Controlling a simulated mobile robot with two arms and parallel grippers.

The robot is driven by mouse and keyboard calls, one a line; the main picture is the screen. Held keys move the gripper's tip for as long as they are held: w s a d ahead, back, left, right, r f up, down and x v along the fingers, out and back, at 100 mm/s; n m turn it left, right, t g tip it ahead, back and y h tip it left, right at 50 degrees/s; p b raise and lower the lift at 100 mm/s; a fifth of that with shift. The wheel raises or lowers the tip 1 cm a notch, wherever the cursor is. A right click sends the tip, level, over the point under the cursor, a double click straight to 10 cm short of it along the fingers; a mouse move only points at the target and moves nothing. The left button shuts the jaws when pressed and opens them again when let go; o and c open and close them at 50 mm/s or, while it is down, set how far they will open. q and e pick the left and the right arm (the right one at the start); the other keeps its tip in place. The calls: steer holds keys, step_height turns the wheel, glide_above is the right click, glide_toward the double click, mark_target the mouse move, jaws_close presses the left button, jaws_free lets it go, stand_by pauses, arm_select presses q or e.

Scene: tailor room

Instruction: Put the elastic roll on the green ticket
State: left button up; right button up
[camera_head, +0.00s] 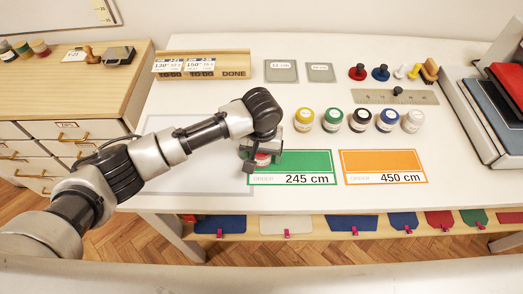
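The green ticket (308,165), marked 245 cm, lies flat on the white table. My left gripper (261,160) points down over its upper left part. A small red and white thing (263,158), likely the elastic roll, shows between the fingers, low over the ticket's left part. The gripper hides most of it, so I cannot tell whether the fingers grip it or whether it touches the ticket. My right gripper is out of view.
An orange ticket (385,167), marked 450 cm, lies to the right. Several lidded spools or jars (360,119) stand behind the tickets, with a metal ruler (375,97) beyond. A wooden box (203,66) is at the back left. A pale outlined mat (190,178) lies left.

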arm_select(q)
steer(key=shift+r, duration=0.1)
step_height(320, 180, up, 12)
steer(key=shift+r+b, duration=0.1)
steer(key=shift+b, duration=0.3)
